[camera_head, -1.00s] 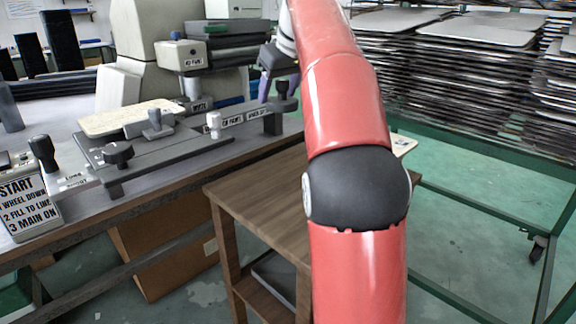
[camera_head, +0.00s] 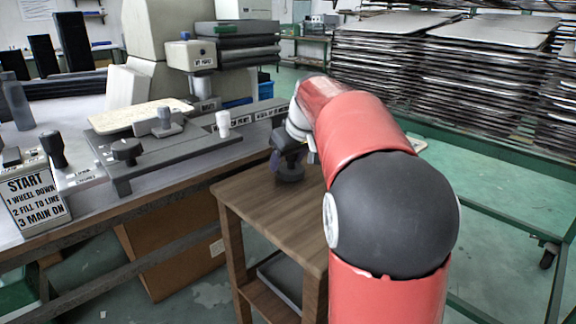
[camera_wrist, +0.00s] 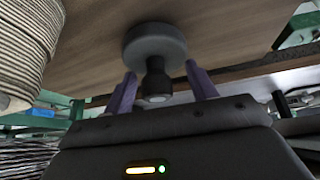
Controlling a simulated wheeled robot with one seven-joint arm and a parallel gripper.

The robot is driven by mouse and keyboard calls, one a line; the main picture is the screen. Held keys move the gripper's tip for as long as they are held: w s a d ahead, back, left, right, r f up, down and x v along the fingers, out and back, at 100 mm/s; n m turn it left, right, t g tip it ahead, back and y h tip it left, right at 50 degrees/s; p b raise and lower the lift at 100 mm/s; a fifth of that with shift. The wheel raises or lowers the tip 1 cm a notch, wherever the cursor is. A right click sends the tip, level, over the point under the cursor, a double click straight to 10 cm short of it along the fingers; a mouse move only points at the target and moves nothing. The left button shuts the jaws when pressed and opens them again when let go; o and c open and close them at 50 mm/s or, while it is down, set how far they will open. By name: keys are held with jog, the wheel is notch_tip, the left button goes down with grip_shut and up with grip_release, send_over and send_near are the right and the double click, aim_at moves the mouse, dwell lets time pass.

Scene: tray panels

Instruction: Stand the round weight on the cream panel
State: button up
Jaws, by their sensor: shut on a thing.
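The round weight (camera_wrist: 154,45) is a dark grey disc with a narrow knob. My gripper (camera_wrist: 161,86) has its purple fingers on either side of the knob and is shut on it. In the head view the weight (camera_head: 290,172) is at my gripper (camera_head: 284,152), over the left back part of the wooden table; I cannot tell if it touches the top.
The wooden table (camera_head: 262,205) has bare top in front of the weight. A grey fixture (camera_head: 185,148) with knobs and a white peg (camera_head: 222,123) stands on the bench. Racks of stacked trays (camera_head: 480,80) stand at right. A cream layered stack (camera_wrist: 25,45) shows in the wrist view.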

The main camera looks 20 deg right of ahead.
jog(key=shift+f, duration=0.65)
jog(key=o, duration=1.7)
jog(key=shift+f, duration=0.15)
